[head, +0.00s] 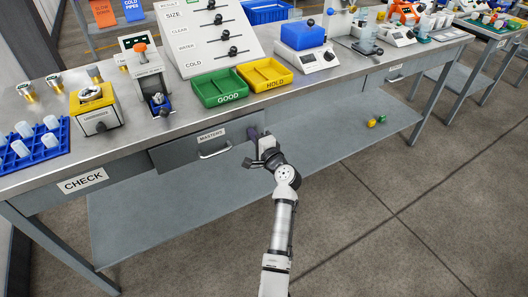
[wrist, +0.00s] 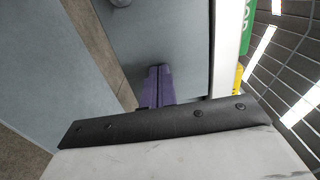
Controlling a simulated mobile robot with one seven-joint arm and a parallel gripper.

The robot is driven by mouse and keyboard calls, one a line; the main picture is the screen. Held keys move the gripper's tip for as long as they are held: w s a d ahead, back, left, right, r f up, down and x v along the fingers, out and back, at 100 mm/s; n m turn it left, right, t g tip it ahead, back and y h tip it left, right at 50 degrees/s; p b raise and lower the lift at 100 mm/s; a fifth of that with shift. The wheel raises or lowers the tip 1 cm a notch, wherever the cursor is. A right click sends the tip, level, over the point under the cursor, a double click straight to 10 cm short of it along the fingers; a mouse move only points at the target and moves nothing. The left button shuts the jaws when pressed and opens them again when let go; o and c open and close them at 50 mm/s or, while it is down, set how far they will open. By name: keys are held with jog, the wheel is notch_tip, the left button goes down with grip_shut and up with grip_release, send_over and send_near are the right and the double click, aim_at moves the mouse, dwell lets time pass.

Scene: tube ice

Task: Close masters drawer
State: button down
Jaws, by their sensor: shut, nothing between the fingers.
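The masters drawer (head: 178,156) is a grey front under the bench top, with a MASTERS label (head: 211,136) and a metal bar handle (head: 215,153). It sits at or near the bench's front edge; I cannot tell if a gap is left. My gripper (head: 253,133) is at the right end of the drawer front, right of the handle. In the wrist view its purple fingers (wrist: 158,72) are together and empty, pointing at the grey drawer front (wrist: 160,30). The tips are touching it or very close. A rounded end of the handle (wrist: 121,3) shows at the top.
The steel bench top (head: 125,160) overhangs the drawer. On it are green (head: 219,101) and yellow (head: 283,85) trays and a blue rack (head: 18,158). A lower shelf (head: 190,210) runs beneath, with small coloured pieces (head: 377,120) at right. The floor in front is clear.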

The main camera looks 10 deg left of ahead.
jog(key=x, duration=0.3)
jog(key=shift+w+b, duration=0.1)
jog(key=shift+b, duration=0.25)
jog(key=shift+w+a, duration=0.1)
jog(key=shift+a, duration=0.05)
jog(key=shift+w+r, duration=0.1)
jog(key=shift+r, duration=0.2)
jog(key=shift+r, duration=0.1)
